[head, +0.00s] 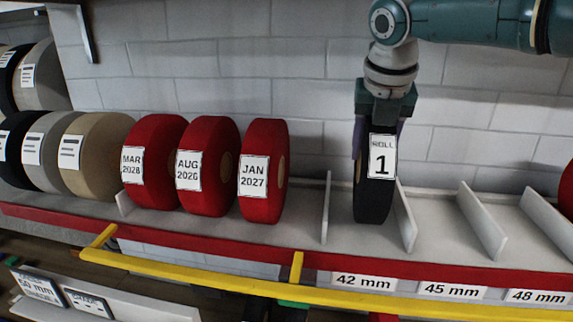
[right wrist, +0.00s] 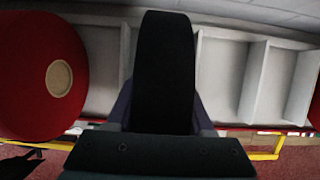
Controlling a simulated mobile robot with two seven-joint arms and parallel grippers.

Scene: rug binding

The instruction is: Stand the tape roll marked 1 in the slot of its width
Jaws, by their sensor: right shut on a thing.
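My right gripper (head: 378,142) comes from above and is shut on the roll's upper part. In the right wrist view the roll (right wrist: 164,70) stands between the gripper's fingers (right wrist: 163,112). My left gripper is not in view.
Three red rolls (head: 207,195) with date tags stand left of the slot. Tan, grey and black rolls stand farther left. The slots over 45 mm (head: 452,290) and 48 mm (head: 537,297) look empty. A yellow rail (head: 220,283) runs along the front. A brick wall is behind.

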